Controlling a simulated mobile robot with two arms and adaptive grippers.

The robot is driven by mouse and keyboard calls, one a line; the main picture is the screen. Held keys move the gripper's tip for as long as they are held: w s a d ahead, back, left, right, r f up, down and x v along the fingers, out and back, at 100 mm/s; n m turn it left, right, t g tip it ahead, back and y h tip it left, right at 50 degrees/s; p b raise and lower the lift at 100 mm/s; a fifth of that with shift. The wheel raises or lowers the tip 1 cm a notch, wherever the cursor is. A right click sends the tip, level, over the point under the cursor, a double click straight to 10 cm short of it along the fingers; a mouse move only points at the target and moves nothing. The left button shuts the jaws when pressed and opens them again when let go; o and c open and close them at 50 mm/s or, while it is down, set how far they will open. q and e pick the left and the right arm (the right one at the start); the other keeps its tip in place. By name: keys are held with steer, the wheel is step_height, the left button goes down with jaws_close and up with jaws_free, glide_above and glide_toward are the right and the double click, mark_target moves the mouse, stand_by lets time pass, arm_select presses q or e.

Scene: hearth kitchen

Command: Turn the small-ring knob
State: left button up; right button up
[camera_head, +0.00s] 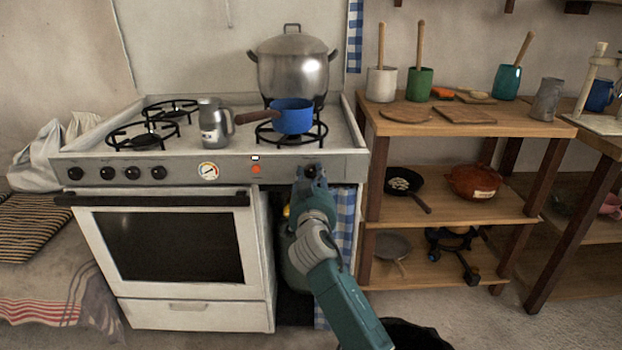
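The white stove's front panel (230,170) carries several black knobs. A row of them sits on the left, among them an outer knob (75,173) and an inner knob (159,172). Another dark knob (311,170) shows at the panel's right end, partly hidden by my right gripper. No label tells which is the small-ring knob. My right gripper (310,174) is at this right-end knob, its fingertips to either side of it. Whether the fingers press on it I cannot tell. My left gripper is not in view.
A blue saucepan (292,116) stands on the front right burner, its brown handle pointing left. A large steel pot (293,68) is behind it. A grey jug (212,124) stands mid-stove. A wooden shelf (470,125) stands close to the right. A checked cloth (346,218) hangs beside my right arm.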

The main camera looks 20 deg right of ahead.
steer(key=shift+a+f, duration=0.1)
steer(key=shift+f, duration=0.05)
steer(key=shift+c, duration=0.8)
